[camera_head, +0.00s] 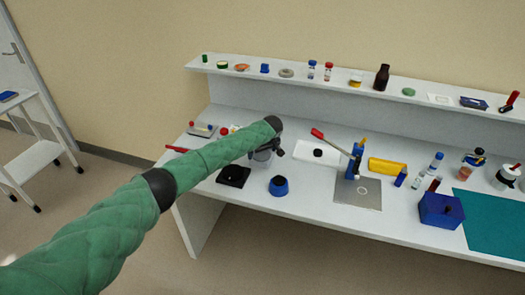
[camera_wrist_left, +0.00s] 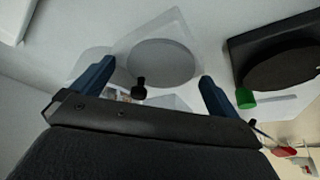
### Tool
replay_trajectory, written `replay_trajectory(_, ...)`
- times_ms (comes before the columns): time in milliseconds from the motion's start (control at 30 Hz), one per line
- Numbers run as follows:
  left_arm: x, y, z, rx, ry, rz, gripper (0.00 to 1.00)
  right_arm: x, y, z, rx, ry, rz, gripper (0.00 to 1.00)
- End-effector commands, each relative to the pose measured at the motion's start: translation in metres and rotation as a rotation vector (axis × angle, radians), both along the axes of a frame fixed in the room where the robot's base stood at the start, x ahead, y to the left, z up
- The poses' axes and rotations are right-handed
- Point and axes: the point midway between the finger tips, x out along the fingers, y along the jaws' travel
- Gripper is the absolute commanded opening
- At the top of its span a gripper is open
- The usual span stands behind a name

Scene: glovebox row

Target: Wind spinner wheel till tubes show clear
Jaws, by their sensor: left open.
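The spinner (camera_head: 262,157) is a grey, partly clear device on the bench, half hidden by my left arm in the head view. In the left wrist view a round grey disc, which looks like its wheel (camera_wrist_left: 165,62), lies between my fingers, with a small black knob (camera_wrist_left: 139,90) at its near edge. My left gripper (camera_wrist_left: 153,78) is open, one blue finger on each side of the knob; no contact shows. In the head view the left gripper (camera_head: 279,148) is small and dark over the spinner. I cannot make out tubes or their contents. My right gripper is not in view.
A black square device (camera_head: 233,176) and a blue pot (camera_head: 279,186) stand in front of the spinner. A red-handled press (camera_head: 350,160) stands to the right. Behind, a raised shelf (camera_head: 225,70) holds bottles and jars. A green cap (camera_wrist_left: 245,98) is close to my right-hand finger.

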Motion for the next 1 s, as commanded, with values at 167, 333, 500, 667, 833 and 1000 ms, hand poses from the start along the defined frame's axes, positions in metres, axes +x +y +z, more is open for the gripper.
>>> replay_trajectory(167,0.0005,0.0006,-0.0014,0.000,0.000,0.000,0.99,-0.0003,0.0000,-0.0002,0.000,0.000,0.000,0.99)
replay_trajectory(333,0.0004,0.0006,-0.0013,0.000,0.000,0.000,0.85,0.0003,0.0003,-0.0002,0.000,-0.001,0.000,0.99)
replay_trajectory(500,0.0003,0.0006,-0.0012,0.000,0.000,0.000,0.54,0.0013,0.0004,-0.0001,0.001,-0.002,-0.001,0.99)
replay_trajectory(667,0.0002,0.0006,-0.0013,0.001,0.000,-0.004,0.54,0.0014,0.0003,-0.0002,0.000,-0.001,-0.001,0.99)
replay_trajectory(833,-0.0005,0.0011,-0.0026,0.000,0.000,-0.039,0.54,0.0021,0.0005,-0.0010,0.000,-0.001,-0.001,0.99)
replay_trajectory(1000,-0.0010,0.0028,-0.0033,-0.001,0.000,-0.124,0.54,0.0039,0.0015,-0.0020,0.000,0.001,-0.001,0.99)
